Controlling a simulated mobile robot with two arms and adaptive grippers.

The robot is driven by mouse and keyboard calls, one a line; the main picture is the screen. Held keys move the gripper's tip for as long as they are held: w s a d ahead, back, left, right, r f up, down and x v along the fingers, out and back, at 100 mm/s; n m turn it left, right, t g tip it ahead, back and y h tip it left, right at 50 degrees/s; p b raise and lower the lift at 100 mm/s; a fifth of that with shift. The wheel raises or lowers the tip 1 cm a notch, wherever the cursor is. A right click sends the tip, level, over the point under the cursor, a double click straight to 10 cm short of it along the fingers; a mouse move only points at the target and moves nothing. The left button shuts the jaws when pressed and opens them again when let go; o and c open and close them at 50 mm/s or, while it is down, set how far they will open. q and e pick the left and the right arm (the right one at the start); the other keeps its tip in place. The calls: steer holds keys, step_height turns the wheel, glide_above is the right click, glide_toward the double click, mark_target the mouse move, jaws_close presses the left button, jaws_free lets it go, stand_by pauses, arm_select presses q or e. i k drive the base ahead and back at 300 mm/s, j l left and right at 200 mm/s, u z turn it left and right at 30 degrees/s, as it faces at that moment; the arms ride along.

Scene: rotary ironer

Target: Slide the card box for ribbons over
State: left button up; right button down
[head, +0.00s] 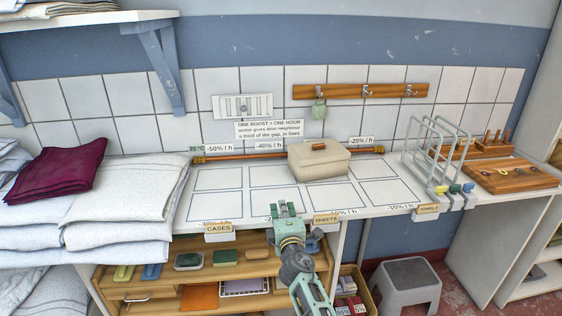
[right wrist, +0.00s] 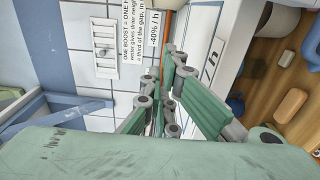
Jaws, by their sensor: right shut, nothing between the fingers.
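A beige lidded box (head: 320,160), which looks like the card box, stands on the white counter (head: 209,207) near the back wall. It sits over the back row of outlined rectangles. I cannot make out the box in that view. My left gripper is not in view.
Folded linen (head: 120,205) with a maroon cloth (head: 55,168) is piled at left. A wooden rail (head: 225,157) runs behind the box. Outlined rectangles left and right of the box are bare.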

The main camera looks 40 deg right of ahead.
mark_target(335, 169)
steer(key=i+l, duration=0.45)
steer(key=l, duration=0.15)
steer(key=i+l, duration=0.1)
steer(key=l, duration=0.15)
steer(key=i+l, duration=0.1)
steer(key=l, duration=0.15)
steer(key=u, duration=0.05)
